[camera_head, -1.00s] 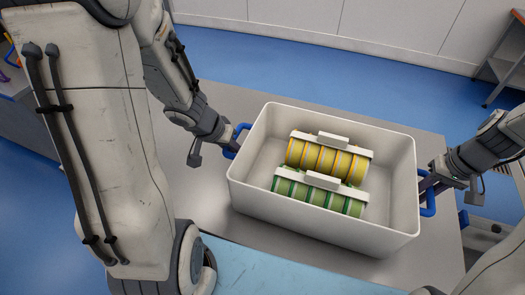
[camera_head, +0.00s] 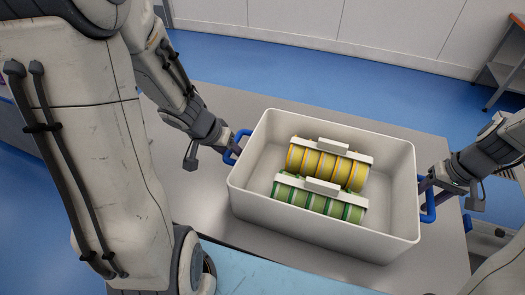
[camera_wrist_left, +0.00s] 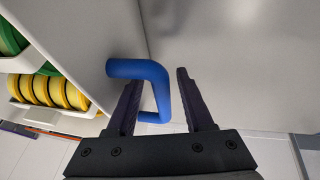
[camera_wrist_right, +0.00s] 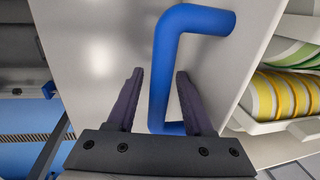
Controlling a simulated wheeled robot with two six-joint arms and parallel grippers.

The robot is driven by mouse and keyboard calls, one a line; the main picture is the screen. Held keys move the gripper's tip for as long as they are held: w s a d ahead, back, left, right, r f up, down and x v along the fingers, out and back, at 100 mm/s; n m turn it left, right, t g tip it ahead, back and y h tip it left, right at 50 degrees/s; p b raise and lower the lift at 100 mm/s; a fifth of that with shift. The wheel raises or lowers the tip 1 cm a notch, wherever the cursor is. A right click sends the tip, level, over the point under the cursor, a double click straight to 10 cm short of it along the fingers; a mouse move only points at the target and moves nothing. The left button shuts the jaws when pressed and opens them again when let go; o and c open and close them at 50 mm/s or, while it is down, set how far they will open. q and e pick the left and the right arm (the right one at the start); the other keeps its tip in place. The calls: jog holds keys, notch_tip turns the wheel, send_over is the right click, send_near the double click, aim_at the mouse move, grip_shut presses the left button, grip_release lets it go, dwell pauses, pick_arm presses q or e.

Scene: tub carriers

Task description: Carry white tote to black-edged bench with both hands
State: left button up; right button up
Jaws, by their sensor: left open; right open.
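The white tote (camera_head: 330,236) stands upright on a grey tabletop (camera_head: 225,97), with a blue loop handle at each end. It holds a carrier of yellow rolls (camera_head: 325,167) and a carrier of green rolls (camera_head: 317,198). My left gripper (camera_wrist_left: 157,80) is open, its fingers on either side of the left blue handle (camera_wrist_left: 140,69). It also shows at the tote's left end in the head view (camera_head: 232,150). My right gripper (camera_wrist_right: 158,76) is open, with the right blue handle (camera_wrist_right: 162,70) between its fingers. I cannot pick out a black-edged bench.
A light blue surface (camera_head: 270,275) lies along the near side of the grey tabletop. Blue floor (camera_head: 300,70) is open behind the table, up to a pale wall (camera_head: 300,20). A shelf unit with an orange top (camera_head: 512,60) stands at the far right.

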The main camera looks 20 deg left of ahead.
jog(key=shift+r, duration=0.15)
pick_arm(q)
jog(key=v, duration=1)
jog(key=shift+r, duration=0.15)
pick_arm(e)
notch_tip(320, 180, up, 12)
jog(key=d, duration=0.2)
jog(key=shift+f, duration=0.2)
pick_arm(q)
jog(key=shift+s, duration=0.15)
pick_arm(e)
jog(key=shift+d, duration=0.1)
